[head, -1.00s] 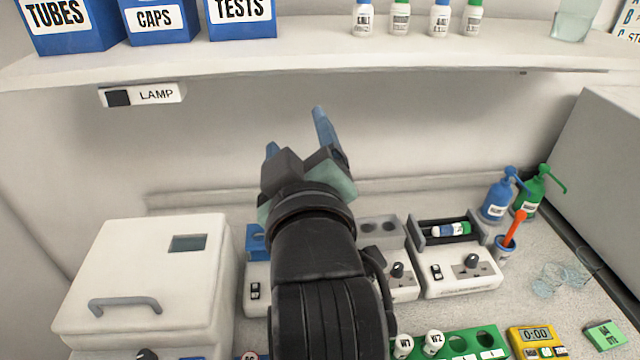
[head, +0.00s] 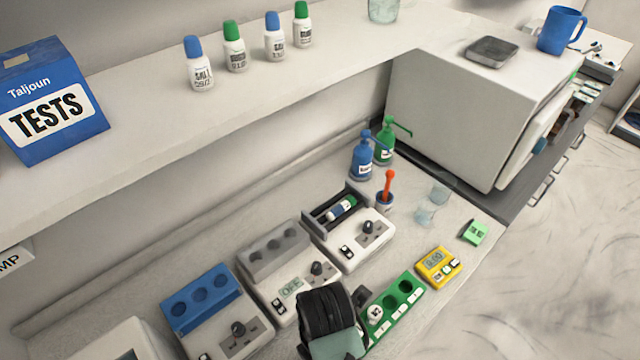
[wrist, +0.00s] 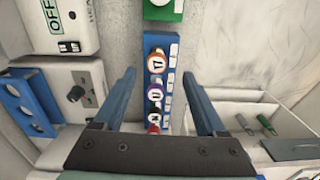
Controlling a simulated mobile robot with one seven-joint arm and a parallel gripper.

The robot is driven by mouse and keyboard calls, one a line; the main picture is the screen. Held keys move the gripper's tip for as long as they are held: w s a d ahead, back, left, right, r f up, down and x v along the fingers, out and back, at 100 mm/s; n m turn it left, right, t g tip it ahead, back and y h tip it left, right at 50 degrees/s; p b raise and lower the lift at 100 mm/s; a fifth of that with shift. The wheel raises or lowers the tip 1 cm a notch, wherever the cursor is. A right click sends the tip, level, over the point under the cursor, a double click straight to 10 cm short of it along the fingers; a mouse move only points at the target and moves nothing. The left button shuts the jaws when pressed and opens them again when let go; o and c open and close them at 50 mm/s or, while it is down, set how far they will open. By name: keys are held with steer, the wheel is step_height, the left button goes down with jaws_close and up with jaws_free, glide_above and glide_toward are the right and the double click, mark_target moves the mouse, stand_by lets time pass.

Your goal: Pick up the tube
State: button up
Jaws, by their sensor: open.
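My gripper (wrist: 158,73) is open and empty in the wrist view, its two blue-grey fingers spread. Between and beyond the fingers is a blue rack (wrist: 167,84) holding several upright tubes with round labelled caps, such as one marked 17 (wrist: 156,55). The fingers touch none of them, as far as I can see. Another tube (head: 342,209), with a white label and blue and green parts, lies in a dark cradle on a white device in the head view. I cannot tell which tube is meant. My fingertips are out of the head view.
A green rack (head: 396,312) holds a white-capped tube. White devices (head: 356,240) and a blue block with holes (head: 200,300) stand along the bench. A yellow timer (head: 438,267) lies right. A white tray (wrist: 228,108) holds small green-ended items. A shelf (head: 150,110) overhangs.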

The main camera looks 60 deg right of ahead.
steer(key=shift+w+f+p, duration=0.15)
steer(key=shift+f+p, duration=0.35)
steer(key=shift+f, duration=1.45)
steer(key=shift+w+f+p, duration=0.1)
steer(key=shift+f+p, duration=0.35)
steer(key=shift+f, duration=1.45)
jaws_close()
